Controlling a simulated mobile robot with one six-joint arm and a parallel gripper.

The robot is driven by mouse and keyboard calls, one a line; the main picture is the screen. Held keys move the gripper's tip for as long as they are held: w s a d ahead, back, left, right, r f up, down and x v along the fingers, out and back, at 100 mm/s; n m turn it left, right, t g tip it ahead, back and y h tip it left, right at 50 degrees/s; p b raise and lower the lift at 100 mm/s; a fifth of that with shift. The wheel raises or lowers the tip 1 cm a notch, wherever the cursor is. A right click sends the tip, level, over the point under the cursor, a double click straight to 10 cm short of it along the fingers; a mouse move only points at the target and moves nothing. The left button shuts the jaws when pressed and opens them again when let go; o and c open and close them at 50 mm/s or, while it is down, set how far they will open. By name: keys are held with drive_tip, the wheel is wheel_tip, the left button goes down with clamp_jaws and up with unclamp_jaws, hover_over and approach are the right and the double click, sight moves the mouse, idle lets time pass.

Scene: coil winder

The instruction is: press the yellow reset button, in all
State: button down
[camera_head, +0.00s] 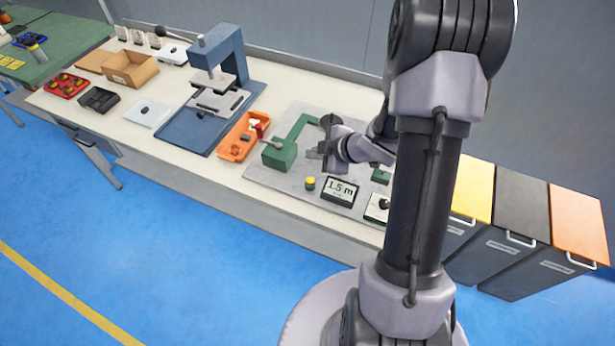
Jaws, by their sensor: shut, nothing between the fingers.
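The yellow button (310,183) stands upright on the grey base plate (262,178) of the coil winder, close to the plate's front edge. A display reading "1.5 m" (341,191) is just to its right. My gripper (318,150) is shut and empty, above the plate and behind the button in the picture, apart from it as far as I can see. The green winder block (280,152) is to the gripper's left. Part of the winder is hidden behind my arm.
Left of the plate are an orange tray (232,150) with parts and a blue press (219,62). A small white box with a black knob (378,207) is right of the display. Yellow, black and orange bins (578,225) stand at the right. The floor in front is clear.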

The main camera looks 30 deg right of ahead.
sight(313, 182)
wheel_tip(313, 182, down, 9)
drive_tip(key=b, duration=0.8)
drive_tip(key=shift+r, duration=0.1)
idle(1.6)
drive_tip(key=shift+f+b, duration=0.45)
drive_tip(key=shift+f+b, duration=0.4)
drive_tip(key=shift+f, duration=0.1)
idle(0.4)
drive_tip(key=shift+r, duration=0.1)
drive_tip(key=shift+r+p, duration=0.85)
drive_tip(key=shift+p, duration=0.1)
